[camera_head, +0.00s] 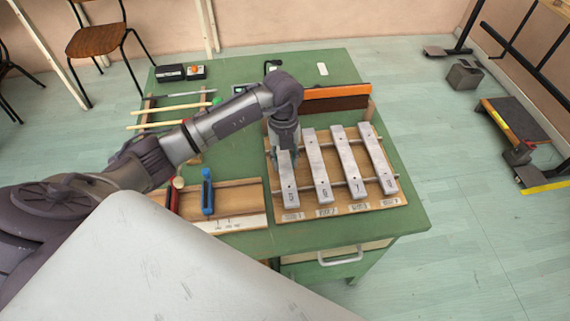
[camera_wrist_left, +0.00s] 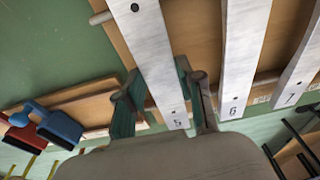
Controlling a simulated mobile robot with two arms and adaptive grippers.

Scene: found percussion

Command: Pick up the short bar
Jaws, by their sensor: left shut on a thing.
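Several pale grey metal bars lie side by side on a wooden rack (camera_head: 334,208) on the green table. My left gripper (camera_head: 284,155) reaches down from above onto the leftmost bar (camera_head: 288,190). In the left wrist view, the fingers of my left gripper (camera_wrist_left: 165,105) are shut on this bar (camera_wrist_left: 153,58), marked 5, one finger on each side. The bar still looks in line with its neighbours; I cannot tell whether it is lifted. Its far part is hidden by the gripper in the head view. The bar beside it (camera_wrist_left: 243,50) is marked 6. My right gripper is not in view.
A blue-handled tool (camera_head: 207,192) and a wooden board (camera_head: 238,193) lie left of the rack. Sticks (camera_head: 180,107) and a black box (camera_head: 170,73) lie further back. An orange-edged piece (camera_head: 335,95) stands behind the bars. The table's right front corner is clear.

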